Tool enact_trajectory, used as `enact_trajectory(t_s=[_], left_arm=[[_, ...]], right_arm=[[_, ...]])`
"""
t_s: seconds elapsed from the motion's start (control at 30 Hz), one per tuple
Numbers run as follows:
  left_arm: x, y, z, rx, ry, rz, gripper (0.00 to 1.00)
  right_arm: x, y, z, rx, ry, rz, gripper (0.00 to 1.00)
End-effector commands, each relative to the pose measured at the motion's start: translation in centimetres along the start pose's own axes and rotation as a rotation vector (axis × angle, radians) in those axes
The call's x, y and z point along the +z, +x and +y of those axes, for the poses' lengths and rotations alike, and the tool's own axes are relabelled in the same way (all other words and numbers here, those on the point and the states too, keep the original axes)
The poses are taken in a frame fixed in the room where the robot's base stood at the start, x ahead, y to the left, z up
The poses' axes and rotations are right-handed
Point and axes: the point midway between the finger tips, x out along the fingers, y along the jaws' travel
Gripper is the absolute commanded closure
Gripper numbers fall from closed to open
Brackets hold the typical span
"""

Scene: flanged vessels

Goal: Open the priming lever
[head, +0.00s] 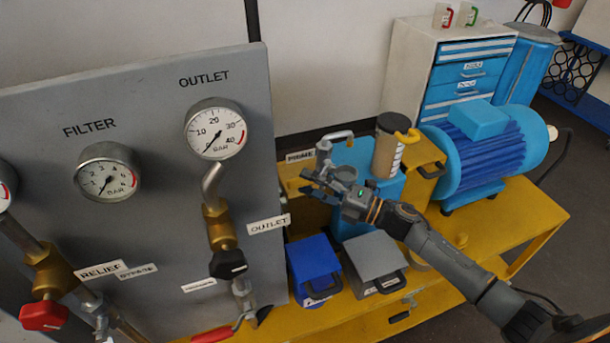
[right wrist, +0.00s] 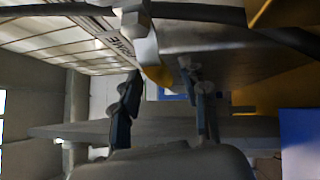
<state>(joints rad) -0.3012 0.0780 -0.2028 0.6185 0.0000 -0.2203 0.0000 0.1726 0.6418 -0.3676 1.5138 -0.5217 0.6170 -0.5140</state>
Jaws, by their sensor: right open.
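A pale metal lever handle (head: 339,135), which I take for the priming lever, sticks out beside the partly covered PRIME label (head: 300,156). My right gripper (head: 317,178) is just below and in front of it, pointing left. In the right wrist view the two fingers of this gripper (right wrist: 165,100) stand apart with nothing clamped between them. A pale metal part with a brass-coloured end (right wrist: 142,40) hangs above the gap between them. I cannot tell whether it touches a finger. My gripper and wrist hide part of the lever's mounting. My left gripper is not in view.
A grey panel (head: 130,190) with gauges, valves and pipes stands on the left. A clear cylinder with a dark cap (head: 389,150) rises behind my wrist. A blue box (head: 313,268) and a grey box (head: 372,262) stand below. A blue motor (head: 490,150) is at right.

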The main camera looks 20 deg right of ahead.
Motion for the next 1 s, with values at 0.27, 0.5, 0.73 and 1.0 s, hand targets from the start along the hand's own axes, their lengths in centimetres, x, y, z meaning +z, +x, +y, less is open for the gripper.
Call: enact_trajectory(t_s=[0.27,0.5,0.73,1.0], left_arm=[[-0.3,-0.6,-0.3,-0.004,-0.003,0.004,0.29],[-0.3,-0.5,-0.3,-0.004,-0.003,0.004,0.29],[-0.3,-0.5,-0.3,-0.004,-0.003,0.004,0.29],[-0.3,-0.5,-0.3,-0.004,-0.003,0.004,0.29]], right_arm=[[-0.1,1.7,-0.1,-0.001,0.000,0.001,0.56],[-0.1,1.7,-0.1,-0.001,0.000,0.001,0.60],[-0.1,1.7,-0.1,-0.001,0.000,0.001,1.00],[-0.1,1.7,-0.1,0.001,0.003,0.000,1.00]])
